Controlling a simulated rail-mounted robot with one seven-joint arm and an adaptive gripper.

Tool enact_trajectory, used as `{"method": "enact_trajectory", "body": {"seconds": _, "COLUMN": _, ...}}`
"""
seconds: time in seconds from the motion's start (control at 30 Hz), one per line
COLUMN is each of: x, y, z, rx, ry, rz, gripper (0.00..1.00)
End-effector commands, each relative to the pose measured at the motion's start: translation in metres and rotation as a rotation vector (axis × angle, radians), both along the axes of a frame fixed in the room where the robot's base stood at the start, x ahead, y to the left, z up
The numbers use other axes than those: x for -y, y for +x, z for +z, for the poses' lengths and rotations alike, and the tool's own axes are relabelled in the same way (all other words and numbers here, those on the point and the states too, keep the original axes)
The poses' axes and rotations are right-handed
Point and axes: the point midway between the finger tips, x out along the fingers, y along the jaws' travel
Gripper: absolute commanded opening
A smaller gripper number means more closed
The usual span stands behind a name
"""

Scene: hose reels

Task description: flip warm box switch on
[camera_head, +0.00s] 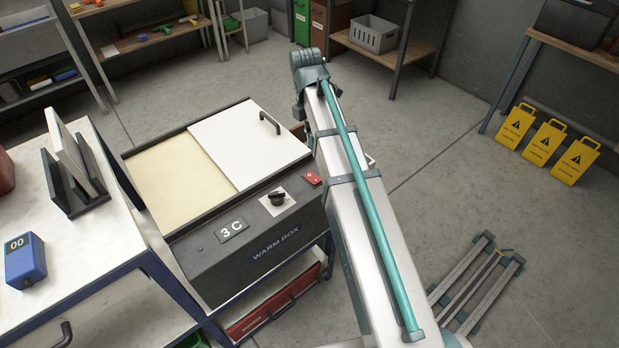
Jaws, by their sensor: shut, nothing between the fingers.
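The warm box (197,262) is a dark box with its name on the front panel, left of my arm. A small red switch (313,178) with a pale mark sits at the right end of its sloping panel, close beside my arm. Its position, on or off, is too small to tell. A black knob (277,198) on a white plate and a "3 C" plate (231,230) are left of the switch. My arm rises across the middle of the view, just right of the box. I cannot make out my gripper or its fingers.
A white lid (240,142) with a dark handle covers the box's right part; the left part shows a cream surface (178,176). A white table (88,263) with a blue device (25,262) stands left. Yellow signs (545,143) stand right.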

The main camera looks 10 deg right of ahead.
Motion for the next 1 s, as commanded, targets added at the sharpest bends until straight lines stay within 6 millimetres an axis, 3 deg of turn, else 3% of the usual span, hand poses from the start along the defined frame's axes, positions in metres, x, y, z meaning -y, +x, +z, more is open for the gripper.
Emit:
{"method": "enact_trajectory", "body": {"seconds": 0.47, "x": 0.001, "y": -0.002, "z": -0.012, "rx": -0.002, "ry": 0.0, "rz": -0.001, "gripper": 0.0}}
{"method": "enact_trajectory", "body": {"seconds": 1.0, "x": 0.006, "y": -0.012, "z": -0.093, "rx": -0.004, "ry": 0.0, "rz": -0.001, "gripper": 0.0}}
